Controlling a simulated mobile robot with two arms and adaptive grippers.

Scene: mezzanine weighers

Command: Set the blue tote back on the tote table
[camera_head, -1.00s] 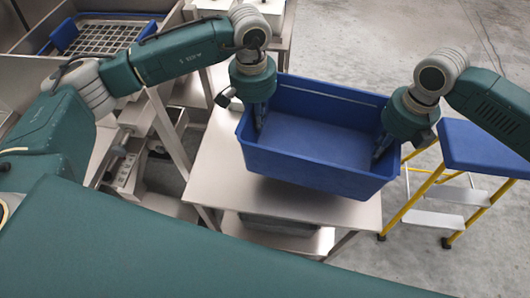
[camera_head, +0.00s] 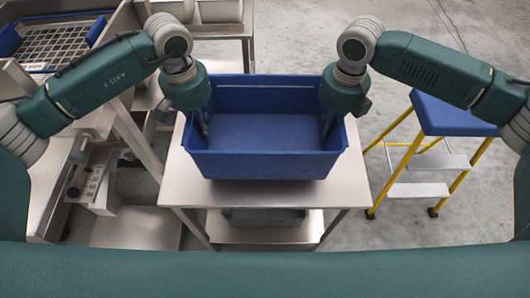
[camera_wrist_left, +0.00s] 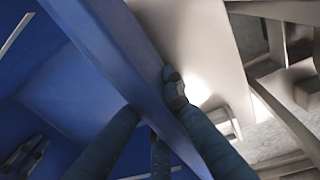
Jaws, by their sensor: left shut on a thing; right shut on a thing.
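The blue tote (camera_head: 264,165) is an empty open box, upright and level, in the middle of the head view. It is over the steel-topped table (camera_head: 351,188); I cannot tell whether its base touches the top. My left gripper (camera_head: 204,124) is shut on the tote's left wall, and my right gripper (camera_head: 328,122) is shut on its right wall. In the left wrist view, the fingers of my left gripper (camera_wrist_left: 152,100) straddle the tote's rim (camera_wrist_left: 118,62), with the pale table top (camera_wrist_left: 200,45) below. The tote hides the table's middle.
A blue-topped step stool (camera_head: 450,116) with yellow legs stands right of the table. A steel bench with a grid tray (camera_head: 55,43) is at the far left. A dark bin (camera_head: 262,217) sits on the shelf under the table.

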